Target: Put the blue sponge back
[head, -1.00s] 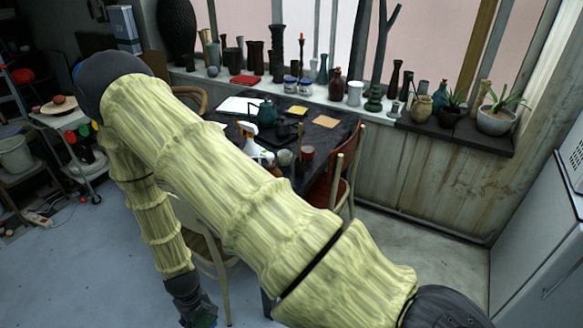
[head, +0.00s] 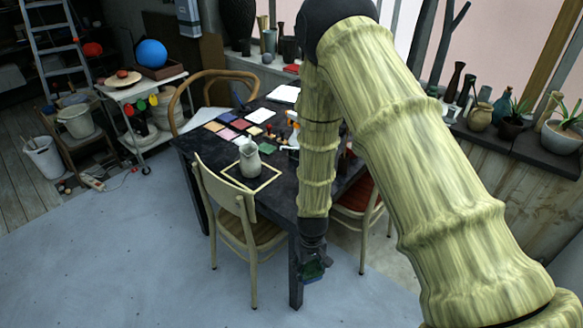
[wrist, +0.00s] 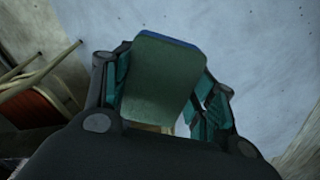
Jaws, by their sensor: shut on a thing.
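My gripper (head: 313,262) hangs low in front of the dark table's near right corner, beside its leg. It is shut on the blue sponge (head: 314,273), which shows a green face and a blue edge. In the wrist view, the fingers of my gripper (wrist: 162,92) stand on both sides of the sponge (wrist: 160,78). Its broad grey-green face is turned to the camera, with the blue layer along the far edge. The sponge is clear of the table, above the floor.
The dark table (head: 212,167) bears a pale jug (head: 249,160) inside a yellow square frame, coloured tiles (head: 228,134) and a partly hidden spray bottle. A cream chair (head: 240,215) stands at its front and a red-seated chair (head: 352,195) at right. Floor at front left is clear.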

